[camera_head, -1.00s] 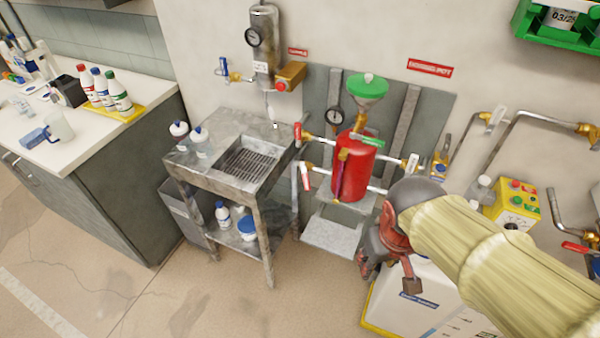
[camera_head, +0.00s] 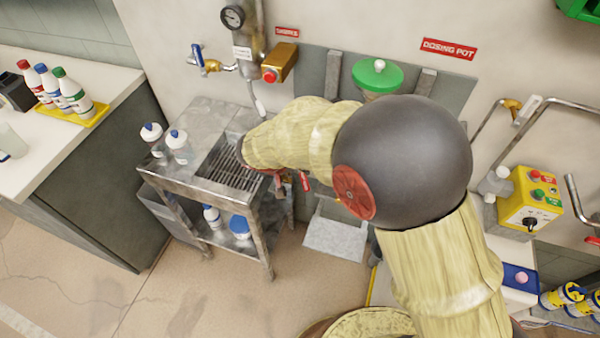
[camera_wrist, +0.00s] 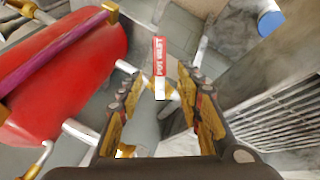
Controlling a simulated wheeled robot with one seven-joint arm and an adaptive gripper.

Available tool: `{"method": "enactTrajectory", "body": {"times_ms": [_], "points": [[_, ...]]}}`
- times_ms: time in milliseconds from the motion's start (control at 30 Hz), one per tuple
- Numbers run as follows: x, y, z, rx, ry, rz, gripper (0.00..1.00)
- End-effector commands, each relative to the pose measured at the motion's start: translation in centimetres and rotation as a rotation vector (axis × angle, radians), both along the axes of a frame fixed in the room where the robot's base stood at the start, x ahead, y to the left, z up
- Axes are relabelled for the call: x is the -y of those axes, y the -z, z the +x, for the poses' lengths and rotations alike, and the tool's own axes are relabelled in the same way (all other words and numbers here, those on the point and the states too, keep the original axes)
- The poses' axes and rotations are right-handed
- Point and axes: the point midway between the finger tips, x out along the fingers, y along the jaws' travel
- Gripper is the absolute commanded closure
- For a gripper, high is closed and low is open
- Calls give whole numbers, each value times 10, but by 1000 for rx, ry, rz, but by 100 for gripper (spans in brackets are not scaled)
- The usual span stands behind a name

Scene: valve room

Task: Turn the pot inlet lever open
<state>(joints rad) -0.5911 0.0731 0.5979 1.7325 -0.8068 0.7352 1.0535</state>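The pot inlet lever (camera_wrist: 159,60) shows in the wrist view as a red handle with white lettering reading "POT INLET" and a pale lower end. It lies ahead of my gripper (camera_wrist: 158,88), roughly between the lines of its two fingers. The fingers are spread apart and nothing is held. I cannot tell whether the fingertips touch the lever. The red dosing pot (camera_wrist: 75,75) lies to the left in the wrist view. In the head view my arm covers the pot, and only its green funnel (camera_head: 378,76) shows above. My gripper is mostly hidden there.
A metal sink stand with a grate (camera_head: 232,168) is left of my gripper; the grate is close on the right in the wrist view. Bottles (camera_head: 178,147) stand on the stand. A yellow control box (camera_head: 530,200) is on the right. Open floor lies at front left.

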Motion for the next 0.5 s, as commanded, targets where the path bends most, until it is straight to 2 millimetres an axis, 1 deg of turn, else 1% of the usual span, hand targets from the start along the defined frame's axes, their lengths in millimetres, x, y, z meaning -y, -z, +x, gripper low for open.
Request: {"method": "enactTrajectory", "body": {"times_ms": [133,233,367,500], "points": [[1,4,2,9,25,13,64],[4,11,5,8,24,12,64],[10,27,11,6,25,11,64],[16,46,19,6,24,11,64]]}}
